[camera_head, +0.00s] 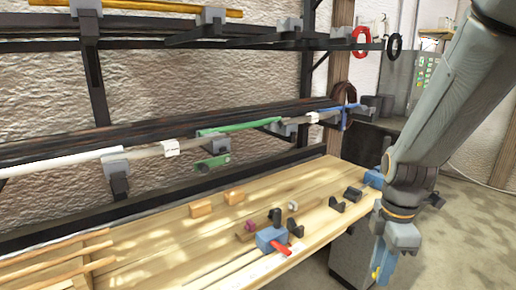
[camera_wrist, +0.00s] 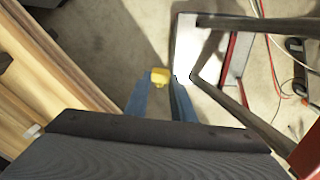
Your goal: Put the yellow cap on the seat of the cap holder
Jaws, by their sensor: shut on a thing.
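The yellow cap (camera_wrist: 160,76) is between the blue fingertips of my gripper (camera_wrist: 160,90) in the wrist view. My gripper is shut on it, and the cap sticks out a little past the tips. In the head view my gripper (camera_head: 382,268) hangs pointing down at the lower right, off the right end of the wooden bench, with a small bit of yellow at its tips. Below the cap in the wrist view is bare floor. I cannot tell for sure which of the small fittings on the bench is the cap holder, and its seat cannot be made out.
The wooden bench (camera_head: 150,254) carries a blue block (camera_head: 270,239) with a red lever, several black brackets, orange-tan blocks (camera_head: 201,208) and laths at the left. A rack behind holds a green part (camera_head: 240,127) and a white tube (camera_head: 60,166). Floor is clear at right.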

